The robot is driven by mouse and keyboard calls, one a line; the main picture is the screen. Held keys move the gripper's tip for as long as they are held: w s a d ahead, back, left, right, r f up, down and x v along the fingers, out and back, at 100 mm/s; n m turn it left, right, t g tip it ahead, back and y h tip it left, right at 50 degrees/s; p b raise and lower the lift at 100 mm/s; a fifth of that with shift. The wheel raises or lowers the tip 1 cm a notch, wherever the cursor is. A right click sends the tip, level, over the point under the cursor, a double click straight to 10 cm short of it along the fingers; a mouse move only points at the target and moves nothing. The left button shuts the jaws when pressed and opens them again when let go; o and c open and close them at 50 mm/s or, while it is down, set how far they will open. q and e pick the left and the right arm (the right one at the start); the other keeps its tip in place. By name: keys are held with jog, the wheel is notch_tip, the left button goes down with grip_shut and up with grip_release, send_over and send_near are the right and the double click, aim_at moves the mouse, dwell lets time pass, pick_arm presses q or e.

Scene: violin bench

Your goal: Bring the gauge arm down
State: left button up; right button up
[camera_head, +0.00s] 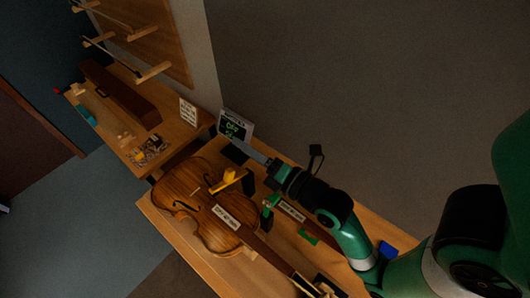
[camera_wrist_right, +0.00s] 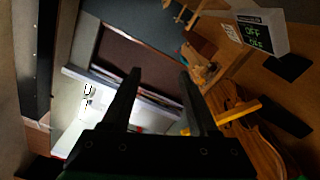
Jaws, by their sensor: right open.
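The yellow gauge arm (camera_head: 230,180) shows over the violin (camera_head: 203,204), slanting up to the right toward a dark post (camera_head: 248,183). I cannot tell whether its lower end touches the violin. The gauge arm also shows in the right wrist view (camera_wrist_right: 238,111), to the right of my fingers and partly behind one. My right gripper (camera_head: 244,150) is beyond the gauge arm in the head view, near the display, its fingers pointing up-left. In the right wrist view its two fingers (camera_wrist_right: 160,84) are apart with nothing between them. My left gripper is not in view.
A display with green digits (camera_head: 235,126) stands at the bench's back edge, close to my right fingers. A small green-topped clamp-like item (camera_head: 269,207) stands beside the violin. A second bench (camera_head: 172,129) with a long brown case (camera_head: 122,96) is at upper left.

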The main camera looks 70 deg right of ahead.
jog(key=s+a+r+p, duration=0.4)
jog(key=s+a+p, duration=0.2)
jog(key=p, duration=0.1)
jog(key=shift+s, duration=0.35)
jog(key=shift+a, duration=0.1)
